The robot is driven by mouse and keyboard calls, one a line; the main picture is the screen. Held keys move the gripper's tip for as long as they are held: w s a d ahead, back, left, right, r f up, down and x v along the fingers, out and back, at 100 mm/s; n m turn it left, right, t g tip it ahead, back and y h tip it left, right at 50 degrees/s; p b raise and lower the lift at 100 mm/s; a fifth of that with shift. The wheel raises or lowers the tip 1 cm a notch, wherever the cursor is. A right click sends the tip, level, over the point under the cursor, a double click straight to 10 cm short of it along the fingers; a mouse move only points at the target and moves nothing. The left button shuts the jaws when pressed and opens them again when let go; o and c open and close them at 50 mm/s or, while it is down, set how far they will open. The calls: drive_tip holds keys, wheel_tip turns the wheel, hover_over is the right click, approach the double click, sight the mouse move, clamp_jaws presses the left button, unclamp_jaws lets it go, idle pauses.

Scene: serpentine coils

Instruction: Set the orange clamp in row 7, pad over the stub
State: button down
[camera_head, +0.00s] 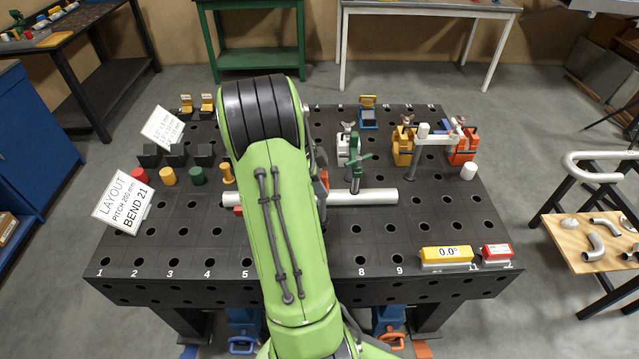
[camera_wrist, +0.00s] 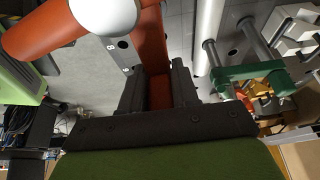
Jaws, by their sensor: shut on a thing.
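The orange clamp (camera_wrist: 157,45) shows in the wrist view as an orange-red bar between my dark jaws, with a thick orange cylinder at upper left. A rounded white end, perhaps its pad, shows beside them. My gripper (camera_wrist: 158,92) is shut on the bar. In the head view my green arm hides the gripper and most of the clamp; a small orange part (camera_head: 323,180) shows at the arm's right edge, just above the white tube (camera_head: 365,197). The tube also shows in the wrist view (camera_wrist: 208,40), right of the clamp and apart from it. Row 7 and the stub are hidden.
A green clamp (camera_head: 357,168) stands at the tube, close right of my arm. White, yellow and orange-red clamps (camera_head: 465,147) stand behind and right. Colored cylinders and a layout sign (camera_head: 124,203) are at left. A yellow level (camera_head: 446,255) lies at front right.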

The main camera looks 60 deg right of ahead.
drive_tip(key=shift+f+b, duration=1.25)
drive_tip(key=shift+b, duration=0.1)
drive_tip(key=shift+f, duration=0.15)
drive_tip(key=shift+f+b, duration=0.7)
drive_tip(key=shift+b, duration=0.2)
drive_tip(key=c, duration=0.8)
unclamp_jaws()
drive_tip(key=shift+r, duration=0.1)
drive_tip(key=p+v, duration=0.4)
drive_tip(key=v, duration=1.1)
drive_tip(key=shift+w+a+r+p, duration=0.1)
drive_tip(key=shift+r+p, duration=0.15)
drive_tip(key=shift+p, duration=0.05)
